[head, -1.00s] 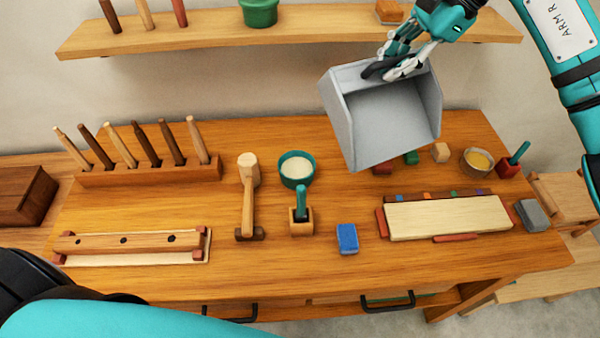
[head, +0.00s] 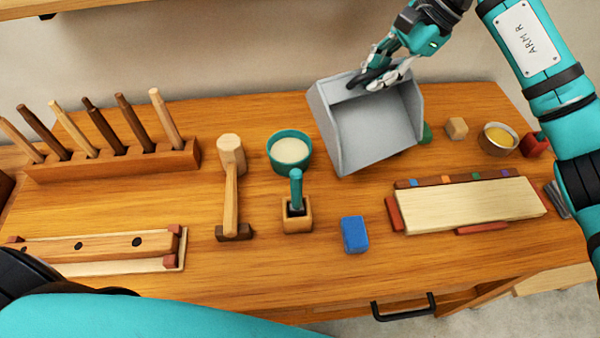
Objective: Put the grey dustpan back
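The grey dustpan (head: 372,132) is in the head view, right of centre, its open tray facing me and tilted. My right gripper (head: 380,80) is at its upper back edge, with its fingers closed on it; the handle is mostly hidden by the fingers. The dustpan is over the back part of the workbench (head: 330,275); I cannot tell whether its lower edge touches the wood. My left arm crosses the bottom left, and its gripper is out of view.
A teal bowl (head: 289,150) stands close left of the dustpan, with a mallet (head: 230,190) beyond. A green object (head: 426,133), a wooden cube (head: 457,128) and a yellow-filled bowl (head: 497,138) are to its right. A blue block (head: 354,234) and pale board (head: 472,205) lie in front.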

